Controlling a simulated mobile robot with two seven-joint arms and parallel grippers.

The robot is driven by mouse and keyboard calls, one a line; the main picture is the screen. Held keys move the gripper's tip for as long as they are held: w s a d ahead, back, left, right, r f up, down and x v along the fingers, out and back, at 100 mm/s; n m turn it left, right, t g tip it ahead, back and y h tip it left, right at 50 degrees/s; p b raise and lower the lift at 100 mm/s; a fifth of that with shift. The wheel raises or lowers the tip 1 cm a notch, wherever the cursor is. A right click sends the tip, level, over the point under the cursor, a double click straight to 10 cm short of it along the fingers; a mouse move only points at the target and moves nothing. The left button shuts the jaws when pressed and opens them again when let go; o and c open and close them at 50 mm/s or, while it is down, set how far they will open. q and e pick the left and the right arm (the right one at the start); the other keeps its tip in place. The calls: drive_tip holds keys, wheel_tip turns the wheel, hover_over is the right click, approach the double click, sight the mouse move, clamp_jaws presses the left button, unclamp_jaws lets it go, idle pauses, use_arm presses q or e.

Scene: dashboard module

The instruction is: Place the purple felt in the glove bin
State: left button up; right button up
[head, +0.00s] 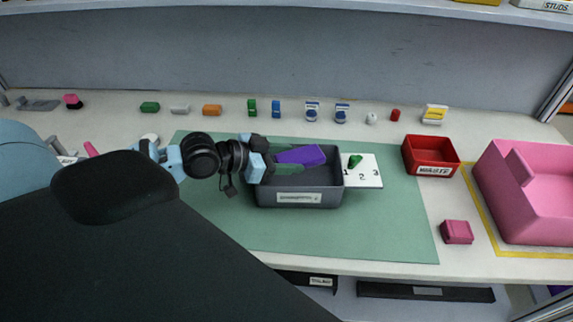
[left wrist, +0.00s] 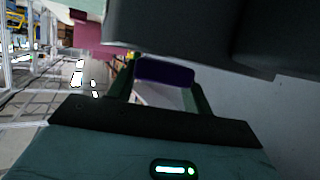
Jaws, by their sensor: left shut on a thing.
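The purple felt (head: 301,156) is a flat purple block held over the dark grey bin (head: 297,198). My left gripper (head: 292,162) is shut on it, with green fingers along its sides. The felt also shows between the fingers in the left wrist view (left wrist: 163,72). The grey bin stands on the green mat, and its front label is too small to read. A large pink bin-like module (head: 535,205) stands at the right. I cannot tell from any label which one is the glove bin. My right gripper is not in view.
A white numbered card (head: 367,180) with a green piece (head: 355,161) adjoins the grey bin. A red waste bin (head: 430,157) and a pink block (head: 456,232) stand right of it. Several small parts line the back. The front of the green mat (head: 330,237) is clear.

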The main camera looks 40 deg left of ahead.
use_arm(q)
drive_tip(key=shift+f, duration=1.15)
drive_tip(key=shift+f, duration=0.1)
